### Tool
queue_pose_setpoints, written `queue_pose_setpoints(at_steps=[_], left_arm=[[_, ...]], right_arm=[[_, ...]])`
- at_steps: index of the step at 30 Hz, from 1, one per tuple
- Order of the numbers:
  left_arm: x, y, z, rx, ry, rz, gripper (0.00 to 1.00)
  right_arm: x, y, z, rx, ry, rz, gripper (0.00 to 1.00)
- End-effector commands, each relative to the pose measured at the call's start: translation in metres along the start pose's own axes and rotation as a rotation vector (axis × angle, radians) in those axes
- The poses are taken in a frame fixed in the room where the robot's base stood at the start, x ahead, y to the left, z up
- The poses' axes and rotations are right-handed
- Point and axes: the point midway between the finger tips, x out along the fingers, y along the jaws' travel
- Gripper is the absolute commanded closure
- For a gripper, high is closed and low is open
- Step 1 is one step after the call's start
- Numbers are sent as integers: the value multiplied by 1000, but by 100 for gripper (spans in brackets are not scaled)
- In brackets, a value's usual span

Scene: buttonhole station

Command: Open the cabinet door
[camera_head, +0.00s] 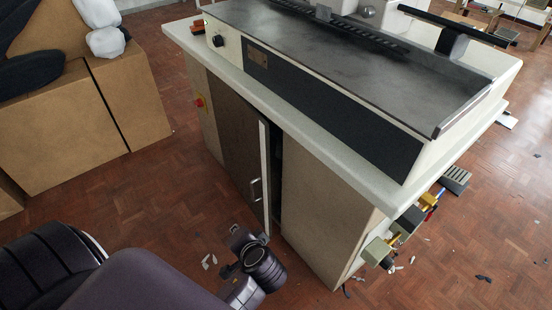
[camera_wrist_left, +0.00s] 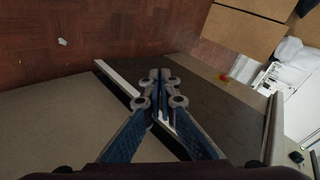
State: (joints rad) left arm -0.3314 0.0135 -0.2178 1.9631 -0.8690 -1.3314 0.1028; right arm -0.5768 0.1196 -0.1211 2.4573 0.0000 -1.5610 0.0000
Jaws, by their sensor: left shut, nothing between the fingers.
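The cabinet door (camera_head: 238,140) is a brown panel with a pale edge on the front of the machine cabinet. It stands slightly ajar, with a narrow dark gap (camera_head: 275,185) to the right of its edge. A small metal bar handle (camera_head: 255,189) sits near that edge. My left gripper (camera_head: 240,235) is low in front of the door's lower free corner. In the left wrist view its fingers (camera_wrist_left: 160,80) are together and empty, in front of the door (camera_wrist_left: 222,108) and its pale edge. They partly hide the handle there. My right gripper is in neither view.
The fixed beige panel (camera_head: 325,215) is right of the gap. A red button (camera_head: 200,102) is on the cabinet's left part. Brown boxes (camera_head: 75,125) stand at left. Several scraps lie on the wooden floor (camera_head: 175,200), which is mostly clear before the door.

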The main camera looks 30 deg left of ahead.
Motion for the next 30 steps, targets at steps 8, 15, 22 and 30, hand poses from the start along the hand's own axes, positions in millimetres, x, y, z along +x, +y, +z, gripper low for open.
queue_pose_setpoints(at_steps=[8,15,22,30], left_arm=[[0,-22,-98,258,197,-410,100],[-26,-12,-166,441,354,-612,100],[-26,-14,-184,480,389,-653,100],[8,-36,-206,479,387,-652,100]], right_arm=[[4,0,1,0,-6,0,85],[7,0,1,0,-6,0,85],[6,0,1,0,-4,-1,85],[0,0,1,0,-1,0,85]])
